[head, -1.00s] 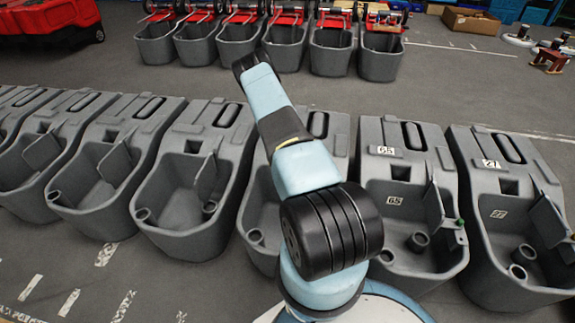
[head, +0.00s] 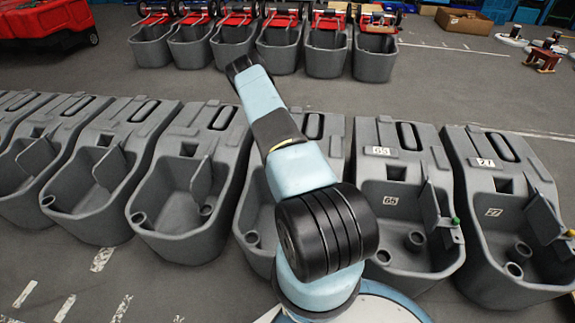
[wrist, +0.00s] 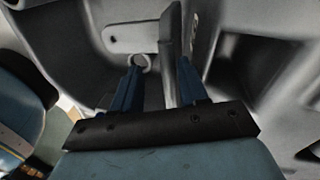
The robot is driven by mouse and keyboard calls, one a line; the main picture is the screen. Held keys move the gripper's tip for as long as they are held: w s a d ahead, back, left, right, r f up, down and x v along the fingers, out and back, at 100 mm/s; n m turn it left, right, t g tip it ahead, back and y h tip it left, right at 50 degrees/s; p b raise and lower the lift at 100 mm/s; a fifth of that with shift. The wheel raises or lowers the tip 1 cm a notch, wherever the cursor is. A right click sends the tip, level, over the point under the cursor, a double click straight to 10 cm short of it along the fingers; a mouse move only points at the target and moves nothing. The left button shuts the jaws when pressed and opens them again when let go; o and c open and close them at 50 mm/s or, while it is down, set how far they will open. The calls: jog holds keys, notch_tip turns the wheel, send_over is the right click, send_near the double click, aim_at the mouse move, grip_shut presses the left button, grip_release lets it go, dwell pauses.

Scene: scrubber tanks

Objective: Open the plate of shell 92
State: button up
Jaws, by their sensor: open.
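No label reading 92 is legible in either view. A grey shell (head: 325,128) stands mostly behind my arm in the head view, and any label or plate on it is hidden. In the wrist view, my gripper (wrist: 160,80) is open, with two blue fingers. An upright grey plate (wrist: 171,60) stands between the fingers in the picture, closer to the right one. I cannot tell whether either finger touches it. A small round ring (wrist: 140,62) shows near the left fingertip, beside the plate. The head view does not show my gripper.
Shells labelled 65 (head: 402,165) and 27 (head: 500,160) stand to the right, each with a raised plate. More grey shells (head: 190,205) line up to the left. Another row of tanks (head: 330,55) stands across a clear floor aisle (head: 130,70).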

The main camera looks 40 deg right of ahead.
notch_tip(320, 180, up, 13)
jog(key=w+d, duration=0.1)
jog(key=w, duration=0.1)
jog(key=shift+w+d, duration=0.15)
jog(key=shift+d, duration=0.1)
dwell(0.6)
